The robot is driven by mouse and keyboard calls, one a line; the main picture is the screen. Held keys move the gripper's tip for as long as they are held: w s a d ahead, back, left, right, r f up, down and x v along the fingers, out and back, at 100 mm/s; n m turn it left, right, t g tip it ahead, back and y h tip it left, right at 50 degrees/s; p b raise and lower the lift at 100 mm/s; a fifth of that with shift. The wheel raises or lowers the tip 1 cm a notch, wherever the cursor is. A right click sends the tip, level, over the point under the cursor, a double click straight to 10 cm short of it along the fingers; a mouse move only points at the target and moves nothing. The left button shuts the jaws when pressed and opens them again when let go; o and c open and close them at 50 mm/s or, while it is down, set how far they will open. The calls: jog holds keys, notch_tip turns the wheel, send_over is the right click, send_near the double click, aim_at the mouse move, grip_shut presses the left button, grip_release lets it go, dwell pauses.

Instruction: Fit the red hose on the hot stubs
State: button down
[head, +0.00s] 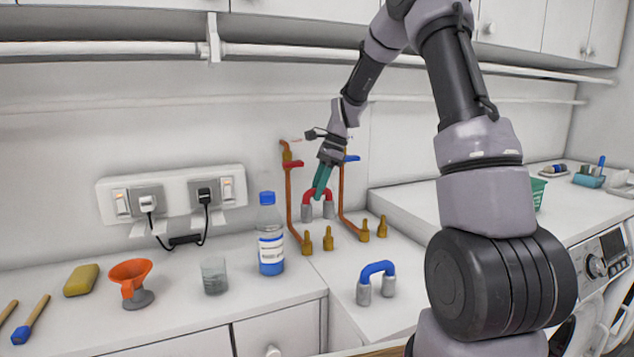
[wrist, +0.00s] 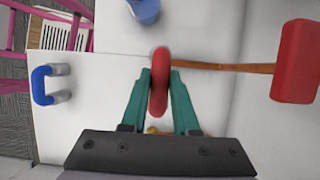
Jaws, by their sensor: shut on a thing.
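The red hose (head: 318,194) is a short U-shaped piece with grey ends pointing down. My gripper (head: 319,189) is shut on its red bend from above. In the wrist view the hose (wrist: 160,88) lies between the teal fingers (wrist: 160,76). In the head view the grey ends look above and behind two brass stubs, a left one (head: 306,245) and a right one (head: 328,239); they look apart from them. A copper pipe with a red valve lever (head: 293,164) runs down to the left stub. In the wrist view the hose and gripper hide most of the stubs.
A blue hose (head: 377,269) stands on the counter in front. Two more brass stubs (head: 364,232) are on the right, near the blue-lever valve (head: 352,158). A bottle (head: 270,238), a glass (head: 214,276) and an orange funnel (head: 131,278) stand left.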

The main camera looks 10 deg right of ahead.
aim_at(331, 186)
jog(key=shift+f, duration=0.8)
jog(key=shift+f, duration=2.5)
dwell(0.6)
jog(key=c, duration=0.6)
grip_release()
jog(key=shift+d+r, duration=0.1)
jog(key=v, duration=1)
jog(key=shift+d+r, duration=0.1)
jog(key=shift+r, duration=0.2)
jog(key=s+r+n+t+h, duration=0.2)
jog(key=s+r+n+t, duration=0.3)
jog(key=s+r, duration=0.9)
jog(key=s+d+r+n+t, duration=0.1)
jog(key=s+n, duration=0.2)
jog(key=s, duration=0.4)
jog(key=s+d+r+n+t, duration=0.1)
jog(key=s+n+t, duration=0.1)
jog(key=s, duration=0.5)
jog(key=shift+s+n, duration=0.4)
jog(key=shift+n, duration=0.5)
